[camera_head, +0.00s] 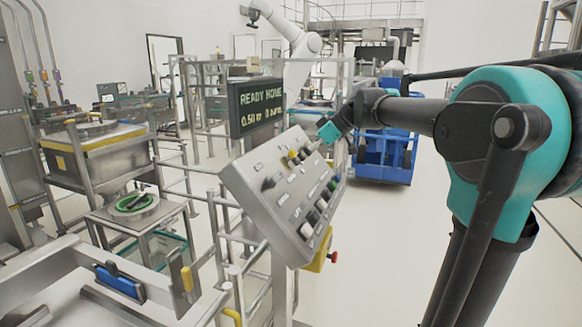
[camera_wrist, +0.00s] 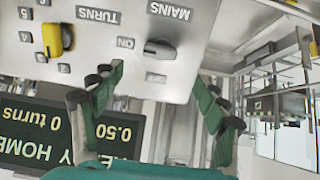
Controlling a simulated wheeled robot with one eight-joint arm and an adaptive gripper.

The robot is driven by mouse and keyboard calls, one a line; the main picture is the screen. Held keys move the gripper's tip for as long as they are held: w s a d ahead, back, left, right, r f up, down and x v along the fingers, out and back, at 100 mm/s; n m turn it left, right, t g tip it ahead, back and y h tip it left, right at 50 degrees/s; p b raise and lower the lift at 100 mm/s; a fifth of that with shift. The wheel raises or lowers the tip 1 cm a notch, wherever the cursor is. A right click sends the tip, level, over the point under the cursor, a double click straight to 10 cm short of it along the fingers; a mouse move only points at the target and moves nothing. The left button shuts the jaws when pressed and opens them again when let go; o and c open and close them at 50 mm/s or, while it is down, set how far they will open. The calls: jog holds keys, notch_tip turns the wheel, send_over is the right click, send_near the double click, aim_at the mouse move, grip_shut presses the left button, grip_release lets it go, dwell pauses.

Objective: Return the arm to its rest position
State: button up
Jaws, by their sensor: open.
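My arm reaches in from the right of the head view, and my gripper (camera_head: 322,134) is at the upper right part of a grey control panel (camera_head: 248,180). In the wrist view, the two green fingers of my gripper (camera_wrist: 158,76) are spread apart with nothing between them. The panel (camera_wrist: 105,50) lies just beyond the fingertips and looks upside down. A grey knob (camera_wrist: 160,49) under the label MAINS is close to the fingers. I cannot tell whether a finger touches the panel.
A display (camera_head: 256,105) reading READY HOME stands behind the panel. A yellow knob (camera_wrist: 55,40) is on the panel. A yellow box with a red button (camera_head: 333,256) hangs below. A blue wheeled bin (camera_head: 385,155) stands behind my arm. Steel rails fill the left; floor at centre right is clear.

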jog(key=shift+s+d+r, duration=0.15)
jog(key=shift+d+r, duration=0.2)
jog(key=shift+r, duration=0.05)
